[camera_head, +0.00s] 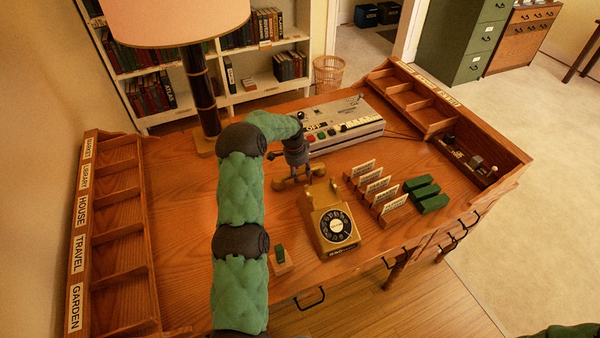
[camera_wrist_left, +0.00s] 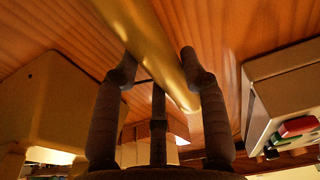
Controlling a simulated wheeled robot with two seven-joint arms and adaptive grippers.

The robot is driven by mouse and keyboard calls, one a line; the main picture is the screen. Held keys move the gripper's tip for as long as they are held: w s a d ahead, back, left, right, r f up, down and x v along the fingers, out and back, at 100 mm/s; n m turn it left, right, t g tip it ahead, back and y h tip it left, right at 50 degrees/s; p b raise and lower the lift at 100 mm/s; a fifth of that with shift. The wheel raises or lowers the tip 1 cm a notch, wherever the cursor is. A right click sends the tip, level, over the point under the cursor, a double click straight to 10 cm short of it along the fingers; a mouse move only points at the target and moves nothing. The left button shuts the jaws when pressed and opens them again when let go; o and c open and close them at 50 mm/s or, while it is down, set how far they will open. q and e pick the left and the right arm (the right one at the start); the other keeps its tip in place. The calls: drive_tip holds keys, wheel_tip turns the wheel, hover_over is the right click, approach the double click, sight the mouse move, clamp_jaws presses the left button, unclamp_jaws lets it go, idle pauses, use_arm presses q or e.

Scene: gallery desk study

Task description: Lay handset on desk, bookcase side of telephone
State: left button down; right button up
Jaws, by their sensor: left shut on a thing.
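The gold telephone (camera_head: 335,229) with its black dial stands on the desk (camera_head: 185,190). It likely shows as the large tan shape (camera_wrist_left: 48,105) at the left of the left wrist view. My left gripper (camera_head: 297,178) is behind the telephone, on the bookcase side, low over the desk. It is shut on the gold handset (camera_wrist_left: 160,45), which crosses between the fingers in the left wrist view. My right gripper is not in view.
A grey machine (camera_head: 340,127) stands behind and right of the gripper. The lamp (camera_head: 197,90) is at the back left, before the bookcase (camera_head: 240,75). Upright cards (camera_head: 376,187) and green blocks (camera_head: 425,194) are right of the telephone. Desk left of my arm is clear.

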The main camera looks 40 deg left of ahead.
use_arm(q)
drive_tip(key=shift+f, duration=0.1)
drive_tip(key=c, duration=0.7)
unclamp_jaws()
wheel_tip(320, 180, up, 12)
drive_tip(key=s+p, duration=0.1)
drive_tip(key=p, duration=0.2)
drive_tip(key=shift+s+a, duration=0.3)
drive_tip(key=shift+a, duration=0.1)
